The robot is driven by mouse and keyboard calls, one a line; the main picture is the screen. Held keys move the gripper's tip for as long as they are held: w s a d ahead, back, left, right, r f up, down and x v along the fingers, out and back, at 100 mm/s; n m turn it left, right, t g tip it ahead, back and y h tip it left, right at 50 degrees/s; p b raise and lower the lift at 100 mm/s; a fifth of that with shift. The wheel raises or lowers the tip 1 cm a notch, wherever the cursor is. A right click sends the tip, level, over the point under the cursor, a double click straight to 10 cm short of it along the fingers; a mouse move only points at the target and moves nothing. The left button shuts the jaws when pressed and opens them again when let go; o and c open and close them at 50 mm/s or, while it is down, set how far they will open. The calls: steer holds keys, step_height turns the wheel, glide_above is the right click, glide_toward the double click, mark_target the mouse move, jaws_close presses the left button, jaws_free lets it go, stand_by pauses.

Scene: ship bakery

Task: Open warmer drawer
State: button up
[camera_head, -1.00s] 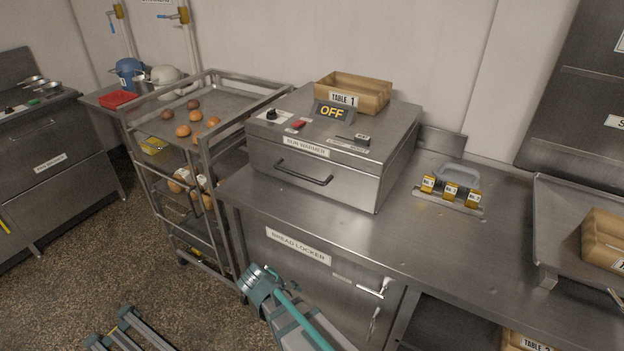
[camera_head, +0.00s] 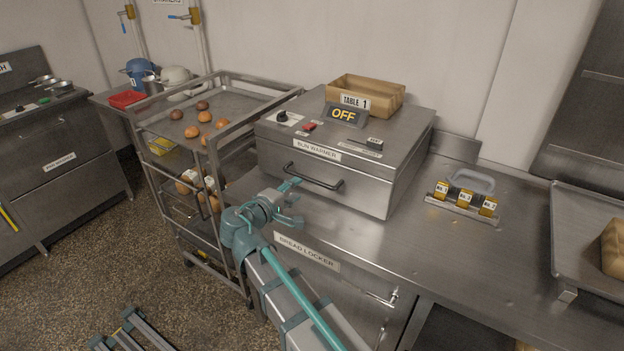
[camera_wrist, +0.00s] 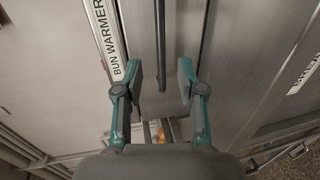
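The bun warmer (camera_head: 340,150) is a steel box on the counter, with a labelled front and a dark bar handle (camera_head: 314,177) on its drawer. The drawer front looks shut. Its display (camera_head: 345,116) reads OFF. My gripper (camera_head: 293,203) is just in front of the drawer, near the handle's left end. In the wrist view my gripper (camera_wrist: 162,80) is open, and the handle bar (camera_wrist: 160,45) runs lengthwise between its two fingers, with its end close to the fingertips. I see no clear contact between fingers and bar.
A TABLE 1 bin (camera_head: 365,95) sits on the warmer. A steel rack (camera_head: 205,125) with buns stands close on the left. The bread locker (camera_head: 308,252) is below the counter. Numbered yellow tags (camera_head: 465,198) and a tray (camera_head: 590,240) are to the right.

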mark_target(309, 180)
steer(key=p+x, duration=0.2)
steer(key=x, duration=0.6)
steer(key=shift+w+d+f, duration=0.1)
steer(key=shift+w+d, duration=0.05)
steer(key=shift+w, duration=0.2)
jaws_close()
